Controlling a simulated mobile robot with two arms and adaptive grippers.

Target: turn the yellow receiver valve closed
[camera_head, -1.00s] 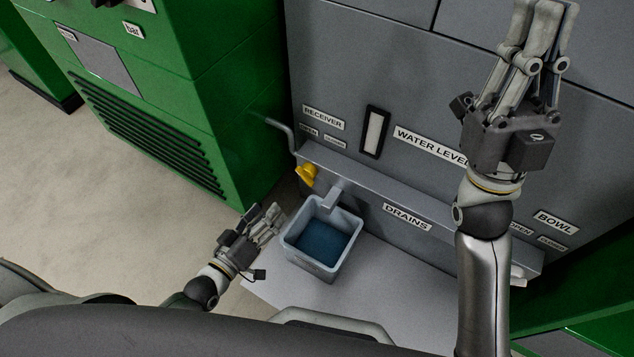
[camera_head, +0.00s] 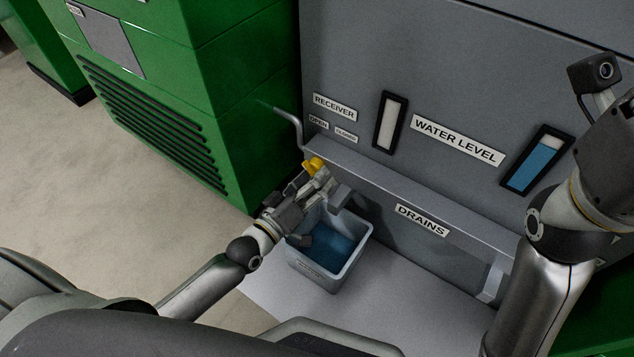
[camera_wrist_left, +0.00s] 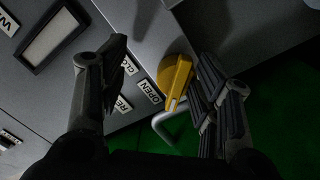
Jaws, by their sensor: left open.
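The yellow receiver valve (camera_head: 313,164) sits at the left end of the grey drain ledge, partly behind my left gripper's fingers. My left gripper (camera_head: 320,184) is at the valve in the head view. In the left wrist view my left gripper (camera_wrist_left: 160,62) is open, and the yellow valve (camera_wrist_left: 175,76) shows between its fingers, nearer the right-hand finger. I cannot tell whether that finger touches it. The OPEN label (camera_wrist_left: 150,91) is beside the valve. My right gripper (camera_head: 612,125) is at the right edge of the head view, its fingers out of frame.
A grey bin (camera_head: 352,262) with blue liquid stands under the spout, just below my left gripper. A bent grey pipe (camera_head: 292,118) rises left of the valve. The ledge (camera_head: 375,178) runs along the grey cabinet. A green cabinet (camera_head: 250,140) stands on the left.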

